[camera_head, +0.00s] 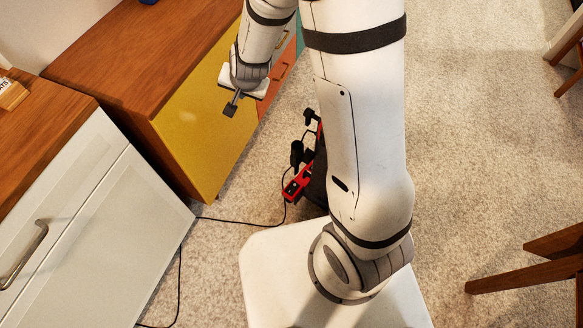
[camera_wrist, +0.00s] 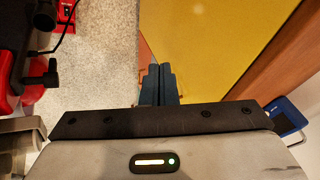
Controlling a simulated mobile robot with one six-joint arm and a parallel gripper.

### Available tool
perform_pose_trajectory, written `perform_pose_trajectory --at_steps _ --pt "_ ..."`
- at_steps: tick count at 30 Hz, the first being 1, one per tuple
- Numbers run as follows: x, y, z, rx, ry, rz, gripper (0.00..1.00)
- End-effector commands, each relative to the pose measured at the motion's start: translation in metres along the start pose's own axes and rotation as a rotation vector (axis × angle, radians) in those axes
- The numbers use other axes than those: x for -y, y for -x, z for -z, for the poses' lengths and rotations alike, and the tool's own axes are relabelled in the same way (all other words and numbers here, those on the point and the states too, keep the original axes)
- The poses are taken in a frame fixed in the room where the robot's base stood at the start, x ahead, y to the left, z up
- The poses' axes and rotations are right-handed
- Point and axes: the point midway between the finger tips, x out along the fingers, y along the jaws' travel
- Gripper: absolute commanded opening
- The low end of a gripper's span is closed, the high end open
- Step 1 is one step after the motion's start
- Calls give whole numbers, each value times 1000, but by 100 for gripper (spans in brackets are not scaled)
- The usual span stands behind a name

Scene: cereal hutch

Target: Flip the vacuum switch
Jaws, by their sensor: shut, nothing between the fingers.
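A red and black machine, apparently the vacuum (camera_head: 318,180), stands on the carpet, partly hidden behind my arm. A red part with a small pale marking (camera_head: 297,184) shows at its lower left, with black parts above it. I cannot make out which part is the switch. In the wrist view, red and black parts of the vacuum (camera_wrist: 12,60) show at the left edge, cut off by the frame. My gripper (camera_head: 231,108) is shut and empty, in front of the yellow cabinet panel and apart from the vacuum. Its dark fingers show together in the wrist view (camera_wrist: 158,85).
The wooden cabinet with a yellow panel (camera_head: 205,130) stands close to my gripper. A white cabinet (camera_head: 90,230) is at left. A black cable (camera_head: 235,221) runs over the carpet. Wooden chair legs (camera_head: 520,272) are at right. Carpet on the right (camera_head: 470,150) is clear.

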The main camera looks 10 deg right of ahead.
Motion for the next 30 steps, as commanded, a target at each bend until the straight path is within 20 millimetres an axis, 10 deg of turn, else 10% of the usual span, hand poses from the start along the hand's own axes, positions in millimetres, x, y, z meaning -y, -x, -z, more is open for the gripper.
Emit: perform_pose_trajectory --at_steps 3,15,21,30 --pt "-26 -97 -29 -44 -69 -70 0" --pt "-147 -330 -130 -317 -223 -344 0" --pt "-220 -394 -178 -480 -213 -486 0" --pt "-265 -416 -202 -597 -184 -572 0"
